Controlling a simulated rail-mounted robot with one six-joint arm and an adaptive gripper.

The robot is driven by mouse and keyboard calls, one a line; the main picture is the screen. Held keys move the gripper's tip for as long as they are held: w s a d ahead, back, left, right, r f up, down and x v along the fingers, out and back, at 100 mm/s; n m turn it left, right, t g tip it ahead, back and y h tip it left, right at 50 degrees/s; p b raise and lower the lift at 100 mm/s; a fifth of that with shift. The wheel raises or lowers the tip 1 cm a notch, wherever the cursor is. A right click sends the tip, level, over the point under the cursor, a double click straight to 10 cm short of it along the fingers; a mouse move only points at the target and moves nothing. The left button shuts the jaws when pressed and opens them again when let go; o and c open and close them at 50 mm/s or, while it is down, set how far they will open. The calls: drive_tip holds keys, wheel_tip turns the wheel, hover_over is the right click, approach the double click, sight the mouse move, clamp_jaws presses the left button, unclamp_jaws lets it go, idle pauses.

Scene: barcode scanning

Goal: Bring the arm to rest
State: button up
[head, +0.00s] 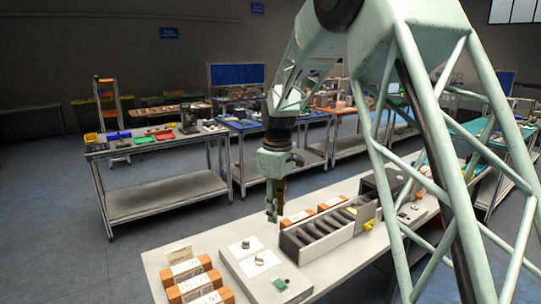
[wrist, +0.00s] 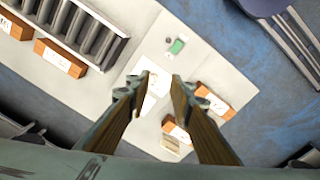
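My gripper (head: 271,214) hangs pointing down above the white work table (head: 150,258), near the grey slotted rack (head: 325,242). It also shows in the wrist view (wrist: 160,80), where its two fingers stand apart with nothing held between them. Behind the gap a white pad lies on the flat light panel (wrist: 150,50), well below the fingertips. My arm comes down from the upper right of the head view, and its frame hides part of the table.
Orange boxes with white labels (head: 186,268) stand at the table's near left, and more stand behind the rack. A green-faced part (head: 280,284) sits on the panel. A dark box (head: 385,183) stands farther right. Other benches (head: 165,195) stand behind, across open floor.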

drive_tip(key=s+d+r+m+t, duration=0.1)
drive_tip(key=s+d+r+m, duration=0.1)
drive_tip(key=s+d+r, duration=0.35)
drive_tip(key=s+d+r+m, duration=0.25)
drive_tip(key=s+r, duration=0.35)
drive_tip(key=s, duration=0.5)
drive_tip(key=s+d+r+m+t, duration=0.1)
drive_tip(key=s+d+r, duration=0.3)
drive_tip(key=s+r, duration=0.3)
drive_tip(key=s+d+f+m+b, duration=0.1)
drive_tip(key=s+d+m, duration=0.2)
drive_tip(key=s, duration=1.2)
drive_tip(key=s+d+f+m+t, duration=0.1)
drive_tip(key=s+d+m, duration=0.3)
drive_tip(key=s, duration=1.1)
drive_tip(key=shift+s+f+b, duration=0.2)
drive_tip(key=shift+f+b, duration=0.1)
drive_tip(key=shift+b, duration=0.1)
